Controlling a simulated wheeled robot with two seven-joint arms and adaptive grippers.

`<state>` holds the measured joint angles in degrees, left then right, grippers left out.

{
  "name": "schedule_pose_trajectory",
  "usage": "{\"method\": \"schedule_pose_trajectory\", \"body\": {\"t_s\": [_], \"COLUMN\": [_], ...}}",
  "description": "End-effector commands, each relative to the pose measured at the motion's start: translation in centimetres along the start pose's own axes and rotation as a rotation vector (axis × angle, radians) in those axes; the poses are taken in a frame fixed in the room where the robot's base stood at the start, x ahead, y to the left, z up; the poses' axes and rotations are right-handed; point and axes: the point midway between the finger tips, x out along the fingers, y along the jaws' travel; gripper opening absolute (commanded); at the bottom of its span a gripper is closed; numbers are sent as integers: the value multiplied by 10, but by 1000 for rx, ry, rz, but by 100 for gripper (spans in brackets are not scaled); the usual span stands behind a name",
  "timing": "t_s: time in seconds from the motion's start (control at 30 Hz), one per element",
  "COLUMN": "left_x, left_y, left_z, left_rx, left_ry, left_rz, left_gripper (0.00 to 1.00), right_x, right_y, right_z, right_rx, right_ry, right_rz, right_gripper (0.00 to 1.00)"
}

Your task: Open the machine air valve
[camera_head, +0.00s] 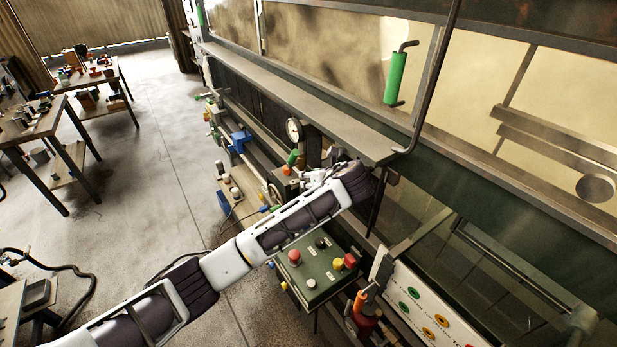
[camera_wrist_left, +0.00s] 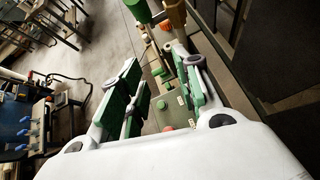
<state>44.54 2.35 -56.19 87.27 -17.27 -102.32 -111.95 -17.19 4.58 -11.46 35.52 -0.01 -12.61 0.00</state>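My left arm reaches across the head view to the pipework beside the machine. My left gripper (camera_head: 318,177) is partly hidden there by the wrist and the clutter. A small green handle (camera_head: 293,157) sits just left of it, below a round gauge (camera_head: 293,130); I cannot tell for sure that this is the machine air valve. In the left wrist view my left gripper (camera_wrist_left: 160,70) has its two green-padded fingers apart. I see nothing held between them. Fittings and a green box (camera_wrist_left: 165,105) show beyond the fingers. My right gripper is not in view.
A green control box (camera_head: 318,270) with red, yellow and white buttons stands below my forearm. A long grey ledge (camera_head: 300,105) runs above the pipework. A blue fitting (camera_head: 238,141) lies further back. Open floor (camera_head: 150,180) is to the left, with tables (camera_head: 60,140) beyond.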

Motion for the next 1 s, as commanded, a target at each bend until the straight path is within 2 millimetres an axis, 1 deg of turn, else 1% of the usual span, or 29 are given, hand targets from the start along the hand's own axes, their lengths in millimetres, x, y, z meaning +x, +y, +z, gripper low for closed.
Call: {"method": "schedule_pose_trajectory", "body": {"t_s": [0.03, 0.2, 0.43, 0.6, 0.8, 1.0], "left_x": [2, 14, 42, 62, 75, 81], "left_y": [0, 3, 11, 21, 35, 49], "left_z": [-1, -2, -2, 2, 5, 5], "left_rx": [-7, -76, -280, -451, -617, -749], "left_ry": [-3, -36, -139, -229, -320, -394], "left_rz": [-3, -30, -128, -230, -364, -514], "left_gripper": [22, 0, 0, 0, 0, 0], "right_x": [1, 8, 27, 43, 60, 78], "right_y": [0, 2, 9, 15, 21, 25], "right_z": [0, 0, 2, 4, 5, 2], "right_rx": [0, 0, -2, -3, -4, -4], "right_ry": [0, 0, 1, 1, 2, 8], "right_rz": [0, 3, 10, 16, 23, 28], "right_gripper": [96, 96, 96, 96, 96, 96]}}
